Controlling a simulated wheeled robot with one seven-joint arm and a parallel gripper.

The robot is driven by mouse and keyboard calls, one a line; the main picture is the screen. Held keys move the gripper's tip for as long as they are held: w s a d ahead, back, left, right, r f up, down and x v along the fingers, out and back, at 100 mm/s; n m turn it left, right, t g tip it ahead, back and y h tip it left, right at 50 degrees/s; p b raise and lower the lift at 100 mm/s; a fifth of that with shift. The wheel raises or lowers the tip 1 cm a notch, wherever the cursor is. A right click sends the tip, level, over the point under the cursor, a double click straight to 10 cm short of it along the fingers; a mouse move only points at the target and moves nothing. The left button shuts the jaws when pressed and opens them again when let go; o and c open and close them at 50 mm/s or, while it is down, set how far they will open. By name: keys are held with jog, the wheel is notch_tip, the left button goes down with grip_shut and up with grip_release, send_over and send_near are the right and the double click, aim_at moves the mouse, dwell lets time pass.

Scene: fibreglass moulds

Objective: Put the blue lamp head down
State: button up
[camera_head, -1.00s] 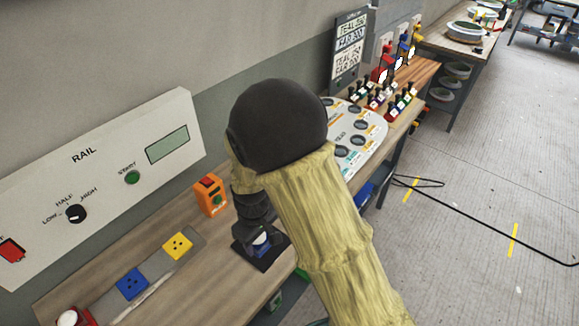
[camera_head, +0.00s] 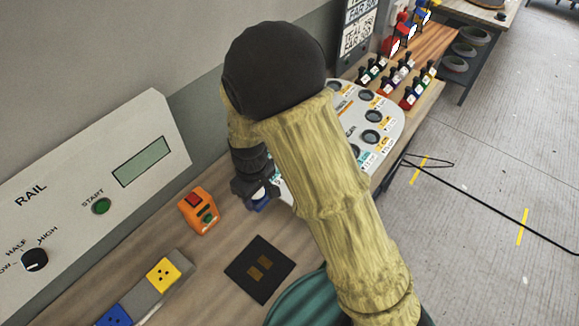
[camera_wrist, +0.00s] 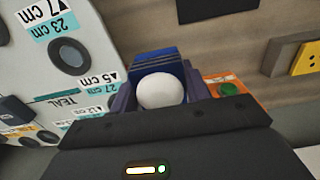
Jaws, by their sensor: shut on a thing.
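The blue lamp head (camera_wrist: 157,66) has blue fins and a white dome, and is between my gripper's fingers in the wrist view. My gripper (camera_wrist: 161,84) is shut on it. In the head view my gripper (camera_head: 258,194) is beside the near-left end of the white board of round holes, and a little of the blue lamp head (camera_head: 262,204) shows below it. My arm covers part of the board. I cannot tell how high the lamp head is above the bench.
The white board (camera_head: 378,118) has labelled holes. A socket strip (camera_head: 146,297) lies near the rail panel (camera_head: 92,195). Small coloured bottles stand farther back.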

jog(key=shift+s, duration=0.15)
jog(key=shift+f, duration=0.3)
jog(key=p, duration=0.1)
send_over(261, 220)
jog(key=f, duration=0.5)
jog(key=shift+w+f, duration=0.1)
jog(key=shift+w, duration=0.1)
jog(key=shift+s, duration=0.2)
notch_tip(261, 220, down, 3)
jog(key=shift+s+f+p, duration=0.1)
jog(key=shift+p, duration=0.4)
jog(key=shift+f, duration=0.45)
